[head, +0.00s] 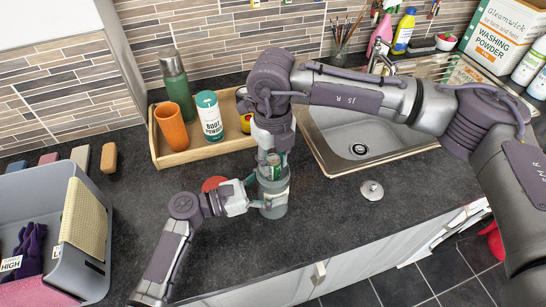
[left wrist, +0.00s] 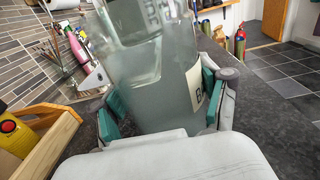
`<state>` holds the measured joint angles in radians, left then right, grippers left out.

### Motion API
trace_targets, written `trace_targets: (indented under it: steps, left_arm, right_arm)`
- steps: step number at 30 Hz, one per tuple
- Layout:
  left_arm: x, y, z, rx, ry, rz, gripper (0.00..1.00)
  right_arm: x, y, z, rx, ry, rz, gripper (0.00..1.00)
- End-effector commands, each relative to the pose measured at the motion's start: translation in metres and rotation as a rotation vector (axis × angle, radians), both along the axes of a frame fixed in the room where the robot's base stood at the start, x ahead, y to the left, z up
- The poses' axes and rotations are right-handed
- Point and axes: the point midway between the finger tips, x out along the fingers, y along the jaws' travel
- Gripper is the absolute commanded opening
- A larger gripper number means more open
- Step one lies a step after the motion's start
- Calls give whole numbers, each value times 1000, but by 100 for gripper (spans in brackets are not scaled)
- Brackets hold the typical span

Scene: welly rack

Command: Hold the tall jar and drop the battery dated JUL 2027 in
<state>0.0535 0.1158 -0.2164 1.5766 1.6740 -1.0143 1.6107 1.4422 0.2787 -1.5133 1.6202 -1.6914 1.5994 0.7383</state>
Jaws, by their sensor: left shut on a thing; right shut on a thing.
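The tall clear jar (head: 275,208) stands on the dark worktop near its front edge. My left gripper (head: 262,192) is shut around its side. In the left wrist view the jar (left wrist: 160,95) fills the space between the teal finger pads, and part of a pale label shows at its right. My right gripper (head: 272,150) points down over the jar's mouth, shut on a small green and silver battery (head: 273,160). The battery is at or just within the jar's top; I cannot tell exactly how deep. Its date is not readable.
A round lid with a knob (head: 371,191) lies right of the jar. A wooden tray (head: 175,158) holds an orange cup, a green flask and a white bottle. The sink (head: 340,165) is behind right, and a grey crate (head: 95,275) stands at left.

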Motion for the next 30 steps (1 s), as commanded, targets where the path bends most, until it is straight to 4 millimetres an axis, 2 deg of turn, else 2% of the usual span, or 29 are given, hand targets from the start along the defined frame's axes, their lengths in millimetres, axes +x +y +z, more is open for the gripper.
trace_targets:
  steps: [8, 9, 14, 24, 28, 30]
  left_arm:
    - [0, 0, 0, 0, 0, 0, 44]
    - [0, 0, 0, 0, 0, 0, 44]
    - [0, 0, 0, 0, 0, 0, 44]
    - [0, 0, 0, 0, 0, 0, 44]
    - [0, 0, 0, 0, 0, 0, 44]
    - [0, 0, 0, 0, 0, 0, 44]
  right_arm:
    - [0, 0, 0, 0, 0, 0, 0]
    - [0, 0, 0, 0, 0, 0, 36]
    - [0, 0, 0, 0, 0, 0, 62]
    - [0, 0, 3, 0, 0, 0, 62]
    - [1, 0, 17, 0, -2, 0, 62]
    - [1, 0, 30, 1, -3, 1, 62]
